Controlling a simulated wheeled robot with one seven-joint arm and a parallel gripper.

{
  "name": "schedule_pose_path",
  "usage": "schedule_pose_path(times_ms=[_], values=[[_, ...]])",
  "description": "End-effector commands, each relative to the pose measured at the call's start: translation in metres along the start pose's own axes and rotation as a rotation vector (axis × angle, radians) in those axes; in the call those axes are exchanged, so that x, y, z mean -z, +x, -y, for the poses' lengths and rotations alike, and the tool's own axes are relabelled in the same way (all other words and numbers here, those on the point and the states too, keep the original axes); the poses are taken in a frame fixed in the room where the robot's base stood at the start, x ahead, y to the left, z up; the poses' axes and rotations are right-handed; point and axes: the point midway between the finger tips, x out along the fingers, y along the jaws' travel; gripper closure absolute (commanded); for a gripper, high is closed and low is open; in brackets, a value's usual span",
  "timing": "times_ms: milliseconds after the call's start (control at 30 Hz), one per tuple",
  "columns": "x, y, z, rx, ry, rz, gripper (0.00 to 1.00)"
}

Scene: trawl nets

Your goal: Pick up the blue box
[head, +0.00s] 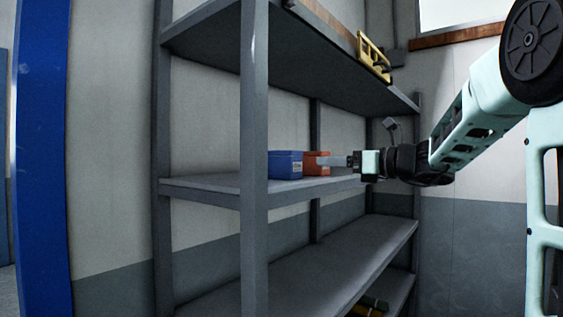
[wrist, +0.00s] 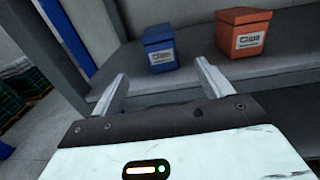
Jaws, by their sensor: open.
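The blue box (head: 286,164) sits upright on the middle shelf of a grey metal rack in the head view. In the wrist view the blue box (wrist: 158,48) has a white label and stands ahead of my gripper, between the lines of its two fingers. My gripper (wrist: 160,82) is open and empty, its fingers apart and short of the box. In the head view my gripper (head: 340,161) reaches in from the right at shelf height, and its fingers overlap the orange box in the picture.
An orange box (wrist: 244,33) with a white label stands just right of the blue box. The grey shelf (head: 215,190) is bare to the left of the boxes. A rack post (head: 254,120) stands in front. The upper shelf (head: 290,50) is overhead, with a yellow object (head: 374,56) on it.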

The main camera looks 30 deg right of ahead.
Motion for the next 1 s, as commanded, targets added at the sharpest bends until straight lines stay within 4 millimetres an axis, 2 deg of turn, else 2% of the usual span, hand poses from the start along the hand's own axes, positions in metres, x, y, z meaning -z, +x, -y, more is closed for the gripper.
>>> schedule_pose_path(times_ms=[100, 300, 400, 667, 1000], values=[[-0.004, 0.027, -0.001, -0.005, 0.002, -0.003, 0.22], [-0.003, 0.065, -0.001, -0.004, 0.002, -0.003, 0.22], [-0.002, 0.077, -0.001, -0.002, 0.0, -0.004, 0.22], [-0.003, 0.094, -0.001, -0.002, 0.001, -0.004, 0.22], [-0.002, 0.134, -0.001, -0.002, -0.001, -0.004, 0.22]])
